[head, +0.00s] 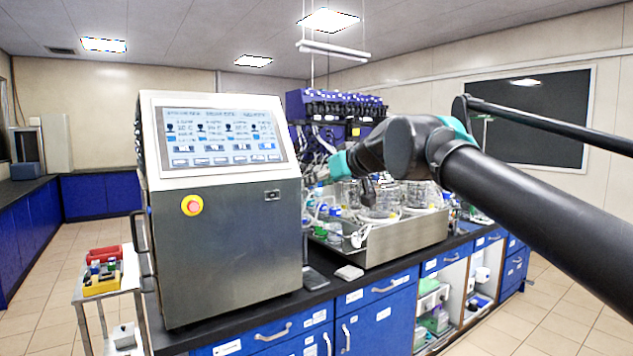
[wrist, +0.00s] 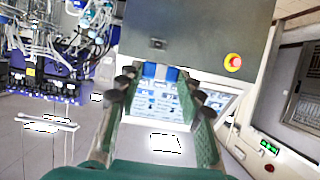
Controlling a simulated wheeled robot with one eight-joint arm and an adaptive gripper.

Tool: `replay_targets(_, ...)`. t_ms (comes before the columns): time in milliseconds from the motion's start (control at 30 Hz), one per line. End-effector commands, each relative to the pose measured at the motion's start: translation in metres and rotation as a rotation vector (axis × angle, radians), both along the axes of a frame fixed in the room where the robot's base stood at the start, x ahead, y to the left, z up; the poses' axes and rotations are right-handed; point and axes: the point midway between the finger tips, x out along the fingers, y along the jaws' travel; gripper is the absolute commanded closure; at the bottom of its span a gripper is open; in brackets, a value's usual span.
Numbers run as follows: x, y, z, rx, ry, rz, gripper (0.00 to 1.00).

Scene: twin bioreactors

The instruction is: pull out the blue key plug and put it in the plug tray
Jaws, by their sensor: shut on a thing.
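My gripper (wrist: 158,82) is shut on the blue key plug (wrist: 160,72), held between its fingertips in the wrist view. The plug appears apart from the steel cabinet (head: 230,245), whose front has a small dark socket plate (head: 272,195); the plate also shows in the wrist view (wrist: 158,43), which is upside down. In the head view my gripper (head: 312,178) is right of the cabinet, small, and the plug cannot be made out. A yellow tray (head: 102,286) with several small coloured pieces sits on a cart at the far left; I cannot tell whether it is the plug tray.
A red bin (head: 104,253) stands behind the yellow tray on the cart (head: 92,298). The cabinet has a tilted touchscreen (head: 222,137) and a red stop button (head: 191,205). A steel tray (head: 400,238) of glassware stands right. Open floor lies left of the cart.

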Motion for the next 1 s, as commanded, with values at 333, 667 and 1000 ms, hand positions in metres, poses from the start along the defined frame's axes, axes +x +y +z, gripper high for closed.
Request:
replay_targets(333,-0.01,-0.007,0.0,0.001,0.0,-0.003,0.9)
replay_targets(667,-0.02,-0.014,0.0,0.0,0.001,-0.001,0.9)
replay_targets(1000,-0.03,-0.021,0.0,0.0,0.0,-0.001,0.9)
